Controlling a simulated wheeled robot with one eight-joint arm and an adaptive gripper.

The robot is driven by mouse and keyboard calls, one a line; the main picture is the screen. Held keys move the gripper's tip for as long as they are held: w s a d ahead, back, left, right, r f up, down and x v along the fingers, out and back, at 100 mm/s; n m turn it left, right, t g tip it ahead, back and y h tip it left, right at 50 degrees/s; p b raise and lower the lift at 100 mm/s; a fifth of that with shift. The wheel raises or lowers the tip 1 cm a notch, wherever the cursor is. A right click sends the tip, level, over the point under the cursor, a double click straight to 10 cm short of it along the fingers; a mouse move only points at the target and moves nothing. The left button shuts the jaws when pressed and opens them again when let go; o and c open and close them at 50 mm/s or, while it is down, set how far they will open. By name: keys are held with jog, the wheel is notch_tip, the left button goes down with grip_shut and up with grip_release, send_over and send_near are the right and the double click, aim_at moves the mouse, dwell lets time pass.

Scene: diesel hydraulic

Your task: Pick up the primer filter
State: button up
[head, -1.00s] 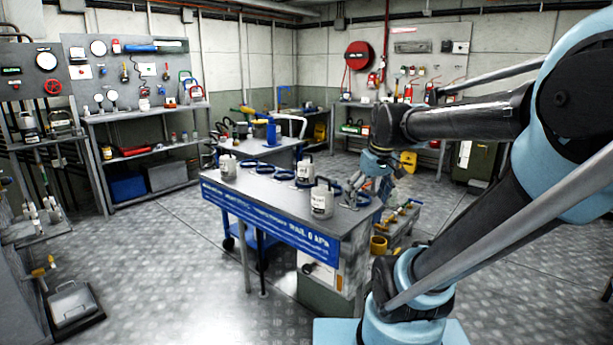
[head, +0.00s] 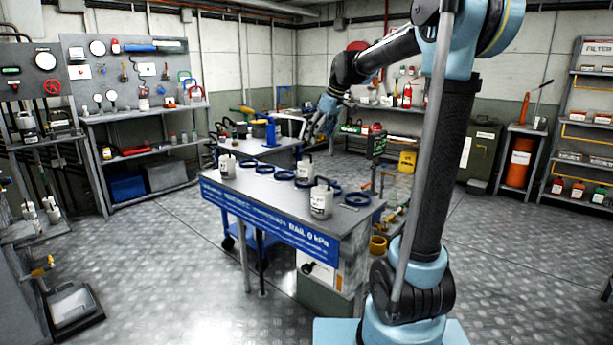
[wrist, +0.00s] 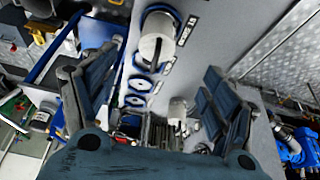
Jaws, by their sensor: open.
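Three pale canisters with dark handles stand on the grey bench (head: 262,192): a left canister (head: 228,167), a rear canister (head: 305,171) and a front-right canister (head: 321,203). I cannot read their labels or tell which is the primer filter. My gripper (head: 318,136) is raised above the bench, apart from the canisters, pointing down. In the wrist view my gripper (wrist: 158,92) has its fingers spread with nothing held. A canister in a blue ring (wrist: 156,42) shows beyond the fingers, and another canister (wrist: 178,112) shows between them.
Several blue rings (head: 250,169) lie on the bench, one large ring (head: 357,200) near its right end. A blue pump-like object (head: 270,132) stands on a table behind. A dark-screened panel (head: 377,145) stands right of the bench.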

aim_at(306, 170)
jog(key=x, duration=1.7)
jog(key=shift+w+a, duration=0.1)
jog(key=shift+w, duration=0.1)
jog(key=c, duration=1.3)
